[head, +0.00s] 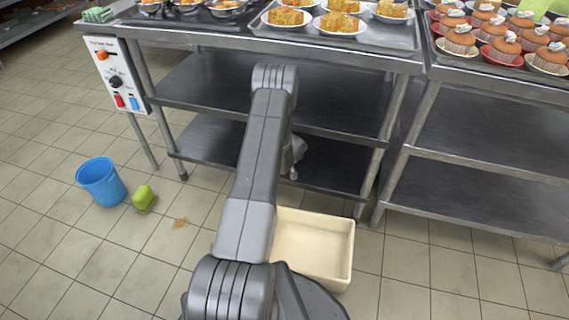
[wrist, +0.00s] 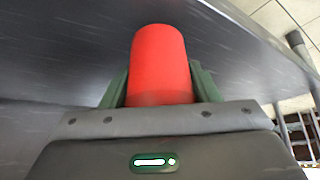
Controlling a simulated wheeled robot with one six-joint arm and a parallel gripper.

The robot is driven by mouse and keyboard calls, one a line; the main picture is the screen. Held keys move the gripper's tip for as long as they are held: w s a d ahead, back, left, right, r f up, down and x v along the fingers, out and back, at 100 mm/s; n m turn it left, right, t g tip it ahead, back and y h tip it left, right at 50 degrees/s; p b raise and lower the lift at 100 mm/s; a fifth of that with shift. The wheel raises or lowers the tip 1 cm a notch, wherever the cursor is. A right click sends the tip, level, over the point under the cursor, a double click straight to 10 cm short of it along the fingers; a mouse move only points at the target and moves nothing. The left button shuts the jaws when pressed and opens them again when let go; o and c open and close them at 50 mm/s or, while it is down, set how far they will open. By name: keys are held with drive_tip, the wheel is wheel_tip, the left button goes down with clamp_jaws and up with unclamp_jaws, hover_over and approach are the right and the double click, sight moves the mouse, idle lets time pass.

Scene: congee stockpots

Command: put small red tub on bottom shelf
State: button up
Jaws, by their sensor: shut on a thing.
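In the wrist view the small red tub (wrist: 160,65) stands up between the two dark green fingers of my gripper (wrist: 160,88), which is shut on it. A grey metal shelf surface lies close around and beyond the tub. I cannot tell whether the tub touches it. In the head view my arm reaches in among the shelves of the middle steel table, and the tub is hidden behind the arm. The bottom shelf (head: 330,165) and the shelf above it (head: 205,85) show bare steel on both sides of the arm.
A cream bin (head: 312,245) stands on the floor before the table. A blue bucket (head: 101,181), a green block (head: 144,198) and a brown spill (head: 180,223) are to the left. Plates of food and cupcakes cover the tabletops. A switch panel (head: 116,75) hangs at the table's left end.

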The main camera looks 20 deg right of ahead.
drive_tip(key=shift+f, duration=0.7)
drive_tip(key=shift+f+b, duration=0.15)
drive_tip(key=shift+b, duration=0.2)
drive_tip(key=o, duration=1.1)
drive_tip(key=shift+s, duration=0.1)
drive_tip(key=shift+r, duration=0.25)
drive_tip(key=p+v, duration=0.3)
drive_tip(key=v, duration=0.8)
drive_tip(key=shift+s+r+p, duration=0.25)
drive_tip(key=shift+r+p, duration=0.1)
drive_tip(key=shift+p, duration=0.05)
